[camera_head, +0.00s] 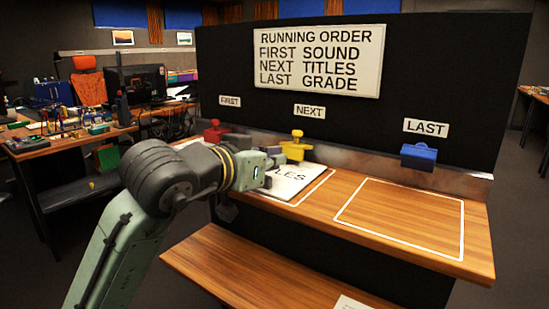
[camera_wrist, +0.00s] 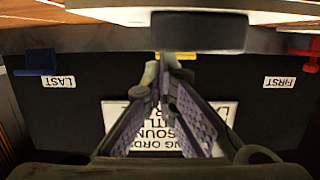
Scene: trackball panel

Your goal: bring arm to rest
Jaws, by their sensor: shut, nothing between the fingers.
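My gripper (camera_head: 276,160) is shut and empty, above the left part of the wooden counter (camera_head: 350,182). It is in front of the black panel (camera_head: 300,118) and just left of a yellow clamp-like piece (camera_head: 297,146). In the wrist view, which is upside down, my gripper's fingers (camera_wrist: 165,64) come together with nothing seen between them. My arm reaches up from the lower left and hides part of the counter. A white card (camera_head: 292,181) with letters ending in "LES" lies in the middle outlined area, below and beside the gripper.
A red piece (camera_head: 215,132) and a blue piece (camera_head: 418,157) stand along the panel under their labels. The right outlined square (camera_head: 402,217) is bare. A lower wooden shelf (camera_head: 240,270) juts out in front. A cluttered desk (camera_head: 60,142) stands at the left.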

